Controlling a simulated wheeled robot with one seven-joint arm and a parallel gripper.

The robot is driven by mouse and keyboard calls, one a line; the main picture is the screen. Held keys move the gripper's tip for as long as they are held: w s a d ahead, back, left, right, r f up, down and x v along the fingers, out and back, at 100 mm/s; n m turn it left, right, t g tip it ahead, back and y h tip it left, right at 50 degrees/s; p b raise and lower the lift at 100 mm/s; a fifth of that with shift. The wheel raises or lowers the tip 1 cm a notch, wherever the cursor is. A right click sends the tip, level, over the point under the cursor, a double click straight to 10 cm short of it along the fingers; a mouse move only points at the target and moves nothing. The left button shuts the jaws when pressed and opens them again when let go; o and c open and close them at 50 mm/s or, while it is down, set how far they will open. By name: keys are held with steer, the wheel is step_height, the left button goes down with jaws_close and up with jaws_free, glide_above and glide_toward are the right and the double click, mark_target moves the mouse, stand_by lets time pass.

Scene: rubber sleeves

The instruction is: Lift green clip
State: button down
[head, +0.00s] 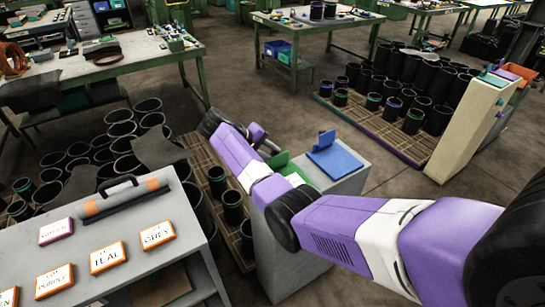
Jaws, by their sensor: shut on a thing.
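The green clip (280,160) is at the left side of the grey pedestal's top (345,184), partly hidden behind my arm. My gripper (267,146) reaches down to its upper edge from the far left side and is shut on it. The fingertips are small and partly hidden here. I cannot tell whether the clip is clear of the pedestal top. A blue clip (335,160) with an upright tab lies to the right on the same top.
A grey cabinet (110,235) with labelled boxes and a black-handled tool stands at the lower left. Black sleeves (232,205) stand on pallets behind my arm. A cream pedestal (470,125) stands at the right. Open floor lies between the pedestals.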

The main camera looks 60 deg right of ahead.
steer(key=shift+w+d+f+n+g+y+b, duration=0.2)
steer(key=shift+w+f+n+g+y+b, duration=0.2)
steer(key=shift+g+b, duration=0.5)
steer(key=shift+w+b, duration=0.1)
steer(key=shift+b, duration=0.25)
steer(key=c, duration=1.2)
jaws_free()
steer(key=shift+d, duration=0.1)
steer(key=shift+b+v, duration=0.8)
steer(key=shift+v, duration=3.15)
steer(key=shift+r, duration=0.1)
